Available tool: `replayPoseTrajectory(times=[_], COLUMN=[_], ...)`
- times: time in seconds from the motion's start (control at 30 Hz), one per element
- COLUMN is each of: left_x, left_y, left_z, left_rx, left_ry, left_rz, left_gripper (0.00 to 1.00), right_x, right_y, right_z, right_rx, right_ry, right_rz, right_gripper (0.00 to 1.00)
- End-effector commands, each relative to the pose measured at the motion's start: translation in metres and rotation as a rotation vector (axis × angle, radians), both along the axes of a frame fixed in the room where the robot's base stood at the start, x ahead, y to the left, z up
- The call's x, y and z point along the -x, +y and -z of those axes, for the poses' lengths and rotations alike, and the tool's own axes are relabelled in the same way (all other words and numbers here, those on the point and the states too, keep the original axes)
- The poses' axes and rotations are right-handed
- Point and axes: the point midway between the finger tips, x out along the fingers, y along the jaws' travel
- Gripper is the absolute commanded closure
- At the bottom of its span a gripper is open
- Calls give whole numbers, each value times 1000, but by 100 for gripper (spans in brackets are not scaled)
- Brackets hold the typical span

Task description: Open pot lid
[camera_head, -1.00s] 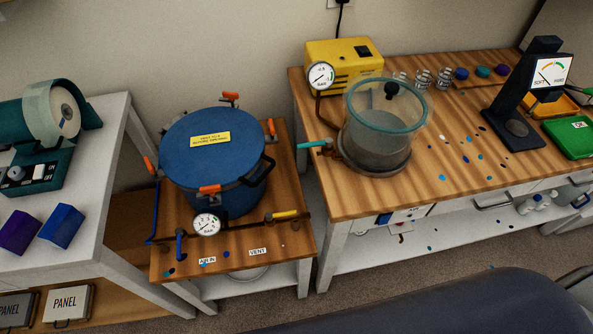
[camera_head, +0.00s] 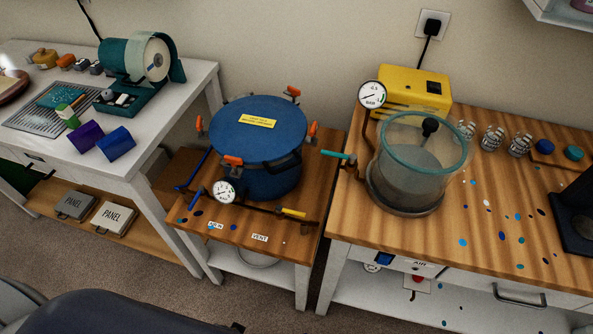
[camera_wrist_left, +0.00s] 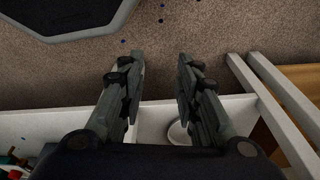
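The blue pressure pot (camera_head: 262,178) stands on a low wooden stand in the middle of the head view. Its blue lid (camera_head: 265,135) is on, with a yellow label on top. Orange-handled clamps (camera_head: 233,160) sit around the lid's rim, and a dark handle (camera_head: 285,162) is on its right side. A gauge (camera_head: 223,192) and a pipe with a yellow lever (camera_head: 294,212) and a blue lever are in front. My left gripper (camera_wrist_left: 160,62) is open and empty in the left wrist view, above the floor and a white shelf edge. My right gripper is not in view.
A vacuum chamber (camera_head: 415,165) and yellow pump (camera_head: 405,90) stand on the right bench. A white table (camera_head: 190,100) with a teal grinder (camera_head: 130,75) is on the left. Bare floor (camera_head: 150,275) shows in front. AIR IN and VENT labels lie on the stand's front.

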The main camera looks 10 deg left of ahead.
Motion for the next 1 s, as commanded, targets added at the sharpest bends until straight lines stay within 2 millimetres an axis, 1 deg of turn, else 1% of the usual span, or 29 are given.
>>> replayPoseTrajectory(times=[0.03,0.17,0.27,0.3,0.47,0.5,0.57,0.67,0.73,0.8,0.9,1.0], left_x=[-12,-37,-55,-62,-84,-91,-100,-120,-147,-176,-206,-234], left_y=[-2,-5,-8,-8,-9,-8,-7,-3,2,6,8,4], left_z=[-10,-44,-76,-90,-145,-159,-179,-214,-247,-274,-300,-324], left_rx=[2,4,4,4,-8,-15,-28,-69,-137,-232,-354,-484], left_ry=[-13,-35,-55,-67,-123,-143,-180,-271,-393,-522,-658,-784], left_rz=[-2,-6,-6,-4,16,26,45,98,174,273,393,518], left_gripper=[69,69,69,69,69,69,69,69,69,69,69,69], right_x=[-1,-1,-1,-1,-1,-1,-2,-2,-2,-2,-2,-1], right_y=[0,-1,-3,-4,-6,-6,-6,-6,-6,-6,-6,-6], right_z=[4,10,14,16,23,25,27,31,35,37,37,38], right_rx=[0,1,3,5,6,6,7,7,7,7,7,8], right_ry=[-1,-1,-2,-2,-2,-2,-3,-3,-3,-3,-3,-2], right_rz=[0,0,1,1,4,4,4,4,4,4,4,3], right_gripper=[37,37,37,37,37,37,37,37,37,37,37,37])
